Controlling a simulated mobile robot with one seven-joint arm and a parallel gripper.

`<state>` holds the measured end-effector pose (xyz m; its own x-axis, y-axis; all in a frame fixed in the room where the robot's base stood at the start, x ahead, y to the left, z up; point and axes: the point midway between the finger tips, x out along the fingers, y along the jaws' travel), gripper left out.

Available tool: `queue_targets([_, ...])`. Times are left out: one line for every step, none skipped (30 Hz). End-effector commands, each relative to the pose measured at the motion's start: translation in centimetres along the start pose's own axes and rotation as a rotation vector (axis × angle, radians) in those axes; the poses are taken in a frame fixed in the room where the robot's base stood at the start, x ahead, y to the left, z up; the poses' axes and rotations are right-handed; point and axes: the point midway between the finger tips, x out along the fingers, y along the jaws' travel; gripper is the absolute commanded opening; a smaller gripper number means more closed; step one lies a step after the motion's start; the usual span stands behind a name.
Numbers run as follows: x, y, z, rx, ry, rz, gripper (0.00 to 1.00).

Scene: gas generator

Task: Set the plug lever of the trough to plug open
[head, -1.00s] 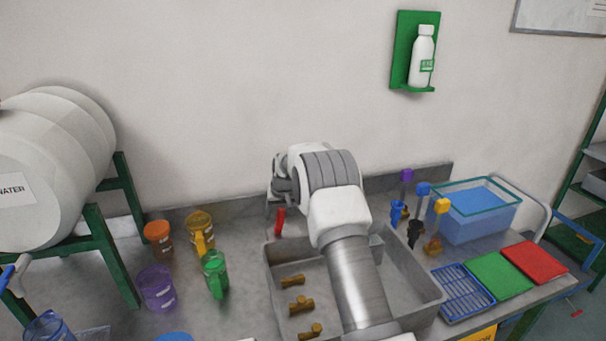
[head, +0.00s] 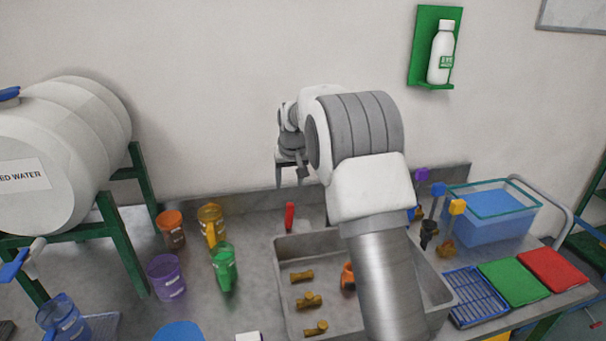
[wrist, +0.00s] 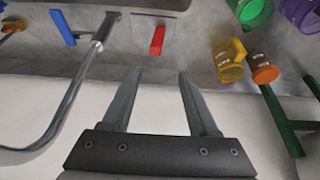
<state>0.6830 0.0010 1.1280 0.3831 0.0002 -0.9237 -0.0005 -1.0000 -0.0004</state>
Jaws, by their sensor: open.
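The grey trough (head: 285,270) is set into the counter; part of its rim also shows in the wrist view (wrist: 150,5). A red lever (head: 289,215) stands behind the trough's back left corner, and it also shows in the wrist view (wrist: 157,40). A blue lever (wrist: 62,27) sits beside the bent metal spout (wrist: 75,90) in the wrist view; my arm hides this area in the head view. I cannot tell which lever works the plug. My gripper (head: 291,180) is open and empty above the red lever; the lever lies beyond the fingertips (wrist: 160,75) in the wrist view.
Brass fittings (head: 308,300) and an orange item (head: 347,275) lie in the trough. Orange, yellow, green and purple jugs (head: 225,267) stand left. A blue water tank (head: 492,215) and coloured trays (head: 512,282) are on the right. The wall is close behind.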

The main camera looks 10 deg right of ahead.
Motion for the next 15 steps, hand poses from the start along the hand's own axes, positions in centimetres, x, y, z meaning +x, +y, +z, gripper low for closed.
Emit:
queue_targets([-1.1, 0.0, -0.1, 0.0, 0.003, 0.0, 0.6])
queue_targets([-1.7, 0.0, -0.1, 0.0, 0.004, 0.0, 0.6])
queue_targets([-2.5, 0.0, 0.0, 0.0, 0.003, 0.0, 0.6])
queue_targets([-3.1, 0.0, 0.0, 0.0, 0.003, 0.0, 0.6])
queue_targets([-3.6, 0.0, 0.1, 0.0, 0.003, -0.001, 0.6])
queue_targets([-4.2, 0.0, 0.5, 0.001, 0.004, -0.001, 0.6])
queue_targets([-4.6, 0.0, 0.8, 0.002, 0.005, -0.002, 0.6])
queue_targets([-5.1, 0.1, 1.0, 0.003, 0.006, -0.002, 0.6])
queue_targets([-5.7, 0.1, 1.3, 0.003, 0.007, -0.003, 0.6])
queue_targets([-6.2, 0.1, 1.5, 0.004, 0.009, -0.003, 0.6])
queue_targets([-6.6, 0.1, 1.8, 0.004, 0.01, -0.004, 0.6])
queue_targets([-7.2, 0.1, 2.1, 0.005, 0.012, -0.004, 0.6])
queue_targets([-7.6, 0.1, 2.4, 0.006, 0.012, -0.005, 0.6])
queue_targets([-8.1, 0.1, 2.7, 0.006, 0.013, -0.005, 0.6])
queue_targets([-8.7, 0.2, 3.1, 0.007, 0.015, -0.006, 0.6])
